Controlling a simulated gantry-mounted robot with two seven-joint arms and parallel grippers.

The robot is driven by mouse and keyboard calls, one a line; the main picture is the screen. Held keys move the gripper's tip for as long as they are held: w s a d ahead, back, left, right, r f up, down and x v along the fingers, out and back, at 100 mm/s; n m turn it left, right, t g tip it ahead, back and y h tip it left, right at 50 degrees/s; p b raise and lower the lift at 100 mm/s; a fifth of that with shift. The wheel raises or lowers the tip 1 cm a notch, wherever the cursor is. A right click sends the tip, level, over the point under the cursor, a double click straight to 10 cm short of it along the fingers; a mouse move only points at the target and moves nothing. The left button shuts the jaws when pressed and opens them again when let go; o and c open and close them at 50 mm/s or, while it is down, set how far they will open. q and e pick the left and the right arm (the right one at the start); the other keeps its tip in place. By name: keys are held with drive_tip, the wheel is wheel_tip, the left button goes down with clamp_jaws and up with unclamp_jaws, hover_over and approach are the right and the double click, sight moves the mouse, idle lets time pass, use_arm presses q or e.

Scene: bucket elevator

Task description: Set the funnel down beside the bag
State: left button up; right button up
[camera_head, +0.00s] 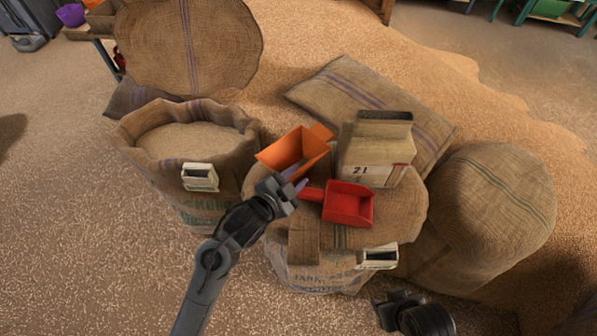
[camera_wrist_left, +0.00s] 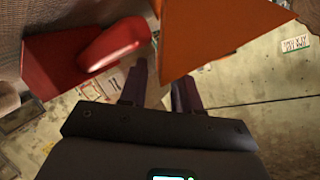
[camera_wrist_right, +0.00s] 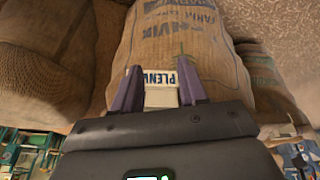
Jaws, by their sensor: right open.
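The orange funnel (camera_head: 293,152), a square tapered hopper, is tilted above the left side of the closed sack's top. My left gripper (camera_head: 292,186) is at its lower end, shut on it; in the left wrist view the funnel (camera_wrist_left: 215,35) reaches down between the fingers (camera_wrist_left: 162,92), whose exact contact is partly hidden. The paper bag marked 21 (camera_head: 366,172) stands upright on the sack top, right of the funnel. My right gripper (camera_wrist_right: 158,92) is open, in front of a printed sack; in the head view its arm shows low at the right.
A red scoop (camera_head: 348,204) lies in front of the paper bag on the closed sack (camera_head: 400,212). An open grain sack (camera_head: 240,140) stands left, a full sack (camera_head: 495,215) right, and a flat sack (camera_head: 350,88) behind. Little bare sack top shows.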

use_arm(q)
drive_tip(key=p+v, duration=0.3)
drive_tip(key=v, duration=0.7)
drive_tip(key=s+a+f+n+g+y, duration=0.4)
drive_tip(key=s+a+f+n, duration=0.1)
drive_tip(key=s+a, duration=0.4)
drive_tip(key=s+a+f+n+g+y, duration=0.3)
drive_tip(key=s+a+f+n, duration=0.3)
drive_tip(key=s, duration=0.6)
drive_tip(key=a+n+y, duration=0.1)
drive_tip(key=a+n, duration=0.1)
drive_tip(key=shift+s+a+f+g, duration=0.25)
drive_tip(key=shift+a+g, duration=0.15)
drive_tip(key=shift+r, duration=0.1)
wheel_tip(320, 180, up, 48)
drive_tip(key=p, duration=4.8)
drive_tip(key=shift+r+p, duration=0.2)
drive_tip(key=shift+p, duration=0.15)
